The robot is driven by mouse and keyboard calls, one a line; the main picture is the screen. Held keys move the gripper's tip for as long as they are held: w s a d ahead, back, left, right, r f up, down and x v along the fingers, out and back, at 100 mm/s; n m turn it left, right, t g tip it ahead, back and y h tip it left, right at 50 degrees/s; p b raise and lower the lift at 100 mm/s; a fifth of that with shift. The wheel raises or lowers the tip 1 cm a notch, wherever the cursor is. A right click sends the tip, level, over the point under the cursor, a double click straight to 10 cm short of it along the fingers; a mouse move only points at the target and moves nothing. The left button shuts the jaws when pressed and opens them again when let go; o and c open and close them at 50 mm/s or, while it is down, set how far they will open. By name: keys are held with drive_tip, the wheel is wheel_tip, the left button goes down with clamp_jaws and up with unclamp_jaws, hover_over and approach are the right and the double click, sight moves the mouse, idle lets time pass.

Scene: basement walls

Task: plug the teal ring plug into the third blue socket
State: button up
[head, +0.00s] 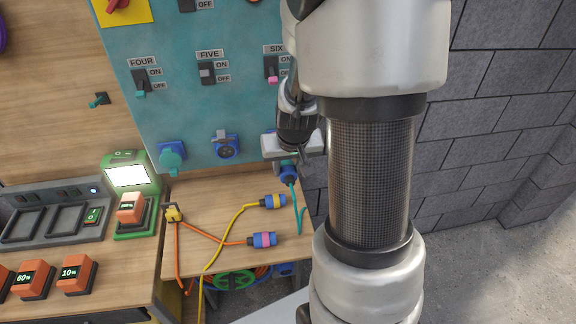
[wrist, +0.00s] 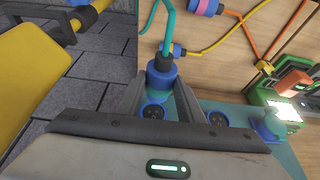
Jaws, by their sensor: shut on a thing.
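The teal ring plug (wrist: 161,82) is blue with a teal band and a teal cable. My gripper (wrist: 160,100) is shut on it, one finger on each side. In the head view the plug (head: 288,175) shows below my gripper (head: 291,157), close to the teal panel. The third blue socket (wrist: 153,112) partly shows between my fingers, in line with the plug's front. My gripper hides it in the head view. I cannot tell whether plug and socket touch. The second blue socket (head: 226,147) is empty. The leftmost socket (head: 172,155) has a teal plug or cover on it.
A yellow-banded plug (head: 272,201) and a pink-banded plug (head: 263,239) lie on the wooden table (head: 215,190) with yellow and orange cables. A green device (head: 130,180) with a lit screen stands at the left. A grey block wall (head: 490,130) is at the right.

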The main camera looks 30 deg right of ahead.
sight(288, 166)
drive_tip(key=shift+w, duration=0.1)
drive_tip(key=shift+w+d+p, duration=0.1)
drive_tip(key=shift+w+d, duration=0.15)
drive_tip(key=shift+w, duration=0.65)
drive_tip(key=shift+w+d+p, duration=0.15)
drive_tip(key=shift+w+d, duration=0.15)
drive_tip(key=shift+w, duration=0.55)
drive_tip(key=shift+w+d+p, duration=0.1)
drive_tip(key=shift+w+d, duration=0.15)
drive_tip(key=shift+w, duration=0.65)
drive_tip(key=shift+b, duration=0.5)
drive_tip(key=shift+w+d, duration=0.15)
drive_tip(key=shift+w, duration=0.45)
idle(0.5)
drive_tip(key=o, duration=1.2)
drive_tip(key=shift+c, duration=0.2)
drive_tip(key=v, duration=1.7)
drive_tip(key=shift+s+r+p, duration=0.15)
drive_tip(key=shift+p, duration=0.25)
